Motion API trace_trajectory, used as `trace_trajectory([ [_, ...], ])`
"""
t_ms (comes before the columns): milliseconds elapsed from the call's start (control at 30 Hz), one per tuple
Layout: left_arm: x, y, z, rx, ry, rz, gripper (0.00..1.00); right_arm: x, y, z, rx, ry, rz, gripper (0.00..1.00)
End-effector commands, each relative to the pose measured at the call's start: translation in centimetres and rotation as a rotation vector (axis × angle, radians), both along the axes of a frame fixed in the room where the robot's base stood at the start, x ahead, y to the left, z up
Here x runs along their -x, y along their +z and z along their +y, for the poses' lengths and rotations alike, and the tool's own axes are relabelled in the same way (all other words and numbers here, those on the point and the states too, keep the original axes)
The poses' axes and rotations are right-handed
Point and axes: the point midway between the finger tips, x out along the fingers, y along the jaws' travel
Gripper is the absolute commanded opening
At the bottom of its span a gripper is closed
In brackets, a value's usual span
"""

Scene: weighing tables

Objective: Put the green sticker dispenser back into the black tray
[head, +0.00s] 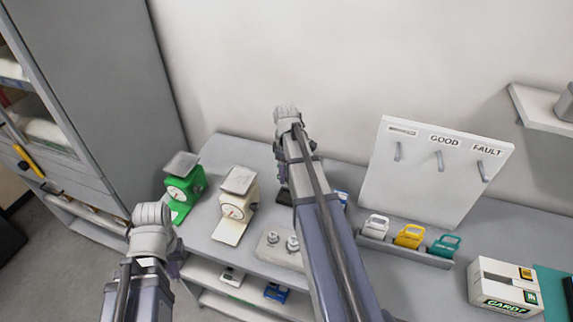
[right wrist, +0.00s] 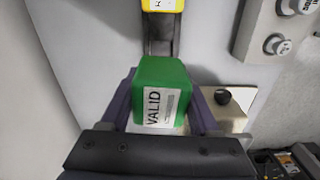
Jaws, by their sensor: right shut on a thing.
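The green sticker dispenser (right wrist: 163,85), a green block with a white "VALID" label, sits between the fingers of my right gripper (right wrist: 163,105) in the right wrist view. The gripper is shut on it. A dark strip of the black tray (right wrist: 158,38) shows just beyond the dispenser, with a yellow labelled block (right wrist: 160,5) at its far end. I cannot tell whether dispenser and tray touch. In the head view my right arm hides the dispenser; a dark piece, probably tray (head: 284,196), shows beside the arm. My left gripper (head: 172,264) is mostly hidden beneath its wrist.
A green scale (head: 184,188) and a cream scale (head: 237,205) stand at the table's left. A block with weights (head: 272,252) is near the front edge. A padlock rack (head: 405,250), hook board (head: 430,170) and card box (head: 503,287) stand right of my right arm.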

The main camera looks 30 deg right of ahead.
Motion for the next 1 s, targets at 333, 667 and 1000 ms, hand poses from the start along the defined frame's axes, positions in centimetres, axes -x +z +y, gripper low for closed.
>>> trace_trajectory([
  [333, 0.0, -0.7, 0.0, 0.0, 0.0, 0.0, 0.0, 0.0, -0.6, 0.0, 0.0, 0.0, 0.0, 0.1],
  [667, 0.0, -3.2, 0.0, 0.0, -0.001, 0.0, 0.0, 0.0, -3.2, 0.0, 0.0, 0.0, 0.0, 0.1],
  [1000, 0.0, -5.9, 0.0, 0.0, 0.0, 0.0, 0.0, 0.0, -5.9, 0.0, 0.0, 0.0, 0.0, 0.1],
])
